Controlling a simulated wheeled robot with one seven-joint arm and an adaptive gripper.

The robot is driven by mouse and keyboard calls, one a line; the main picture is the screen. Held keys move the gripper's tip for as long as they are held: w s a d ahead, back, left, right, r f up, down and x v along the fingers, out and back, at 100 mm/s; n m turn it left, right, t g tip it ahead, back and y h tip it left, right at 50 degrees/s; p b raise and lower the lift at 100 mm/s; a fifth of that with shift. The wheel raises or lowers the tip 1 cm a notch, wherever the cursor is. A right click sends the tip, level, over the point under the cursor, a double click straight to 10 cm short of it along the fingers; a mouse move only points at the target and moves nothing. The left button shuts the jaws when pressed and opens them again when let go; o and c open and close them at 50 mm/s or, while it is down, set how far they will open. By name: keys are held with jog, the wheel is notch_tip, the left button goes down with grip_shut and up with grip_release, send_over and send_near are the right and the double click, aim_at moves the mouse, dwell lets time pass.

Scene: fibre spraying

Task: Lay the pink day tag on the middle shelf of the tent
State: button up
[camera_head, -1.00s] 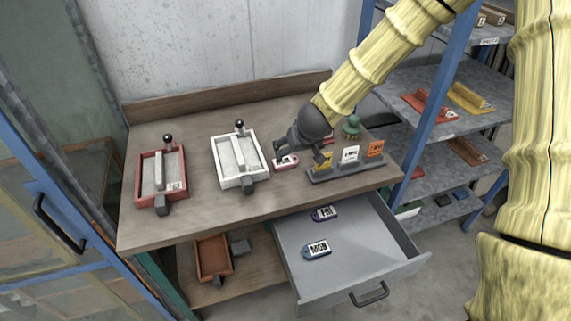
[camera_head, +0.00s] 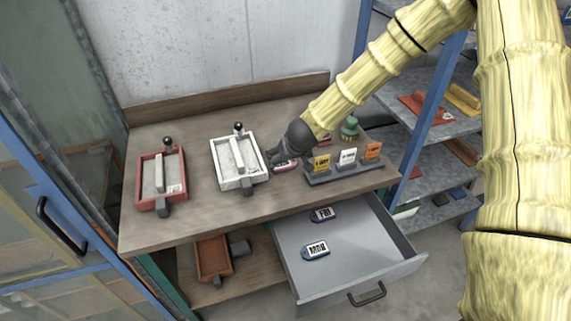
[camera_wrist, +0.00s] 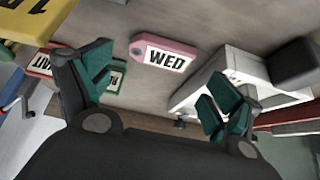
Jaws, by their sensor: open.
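The pink day tag (camera_wrist: 163,56), marked WED, lies on the bench top. In the wrist view it sits between and beyond the two spread fingers of my gripper (camera_wrist: 155,95), which is open and empty. In the head view my gripper (camera_head: 272,157) is low over the bench, and the pink tag (camera_head: 286,167) shows partly below it. The tent may be the glazed blue-framed cabinet (camera_head: 50,225) at the left; its middle shelf cannot be made out.
A white tray (camera_head: 227,180) stands close left of the tag, with a red tray (camera_head: 140,190) farther left. A card rack (camera_head: 345,172) stands to the right. The open drawer (camera_head: 350,270) holds FRI and MON tags. Blue-posted shelving (camera_head: 425,135) stands at right.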

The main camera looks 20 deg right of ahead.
aim_at(286, 164)
jog(key=shift+p+x, duration=1.05)
jog(key=shift+x, duration=1.5)
jog(key=shift+s, duration=0.1)
jog(key=c, duration=0.7)
jog(key=shift+d+r, duration=0.1)
jog(key=shift+r, duration=0.05)
